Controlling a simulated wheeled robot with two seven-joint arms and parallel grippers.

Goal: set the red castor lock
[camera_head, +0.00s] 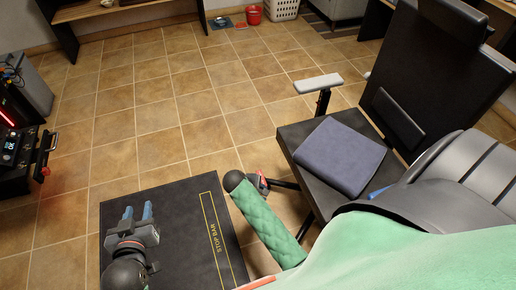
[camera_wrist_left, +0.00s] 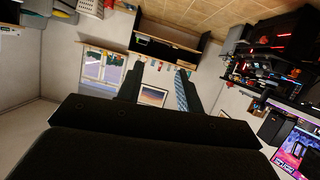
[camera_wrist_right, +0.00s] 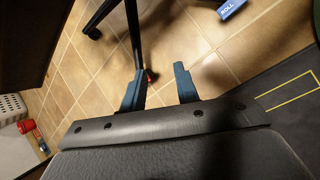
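A small red part (camera_wrist_right: 151,75), which looks like the castor lock, shows low on a black post (camera_wrist_right: 133,30) in the right wrist view. My right gripper (camera_wrist_right: 158,82) is open there, with the red part seen between its fingertips; I cannot tell how far beyond them it is. In the head view only part of my right wrist (camera_head: 257,181) shows beside the black chair (camera_head: 295,140), and its fingers are hidden. My left gripper (camera_head: 138,212) is open and empty above the black panel marked STOP BAR (camera_head: 180,200). Its fingers also show apart in the left wrist view (camera_wrist_left: 156,88).
A folded blue cloth (camera_head: 340,155) lies on the chair seat, with a white armrest (camera_head: 318,84) beside it. A black castor (camera_wrist_right: 93,33) and a blue labelled object (camera_wrist_right: 231,8) are on the tiles. A red bucket (camera_head: 253,14) stands far back. The middle floor is clear.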

